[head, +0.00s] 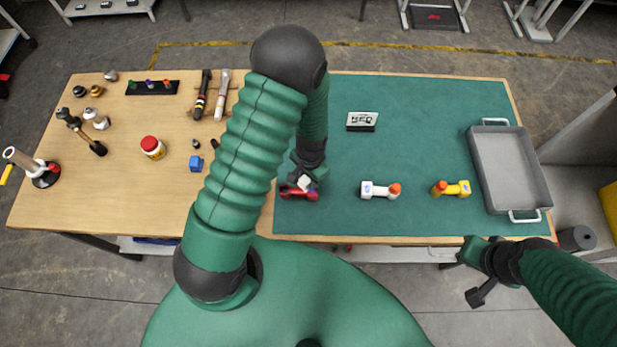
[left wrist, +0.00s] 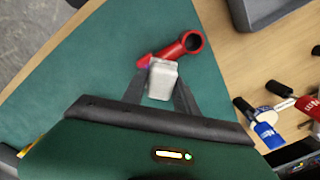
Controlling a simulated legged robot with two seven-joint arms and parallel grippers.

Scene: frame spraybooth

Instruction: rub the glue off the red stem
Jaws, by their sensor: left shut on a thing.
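The red stem (head: 300,193) lies on the green mat near its front left corner. In the left wrist view it is a red tube (left wrist: 182,48) with a round open end and a small magenta patch (left wrist: 145,62) near its other end. My left gripper (head: 308,179) is shut on a pale grey-white block (left wrist: 163,79). The block is right over the stem's magenta end and hides part of it; I cannot tell whether they touch. My right gripper (head: 478,262) hangs off the front edge of the table, empty as far as I see; its jaw opening is unclear.
A white stem (head: 378,190) and a yellow stem (head: 455,188) lie right on the mat. A sign reading RED (head: 362,121) stands behind, and a grey tray (head: 547,190) is at the right. A red-capped jar (head: 153,148), a blue block (head: 196,164) and tools occupy the wooden left side.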

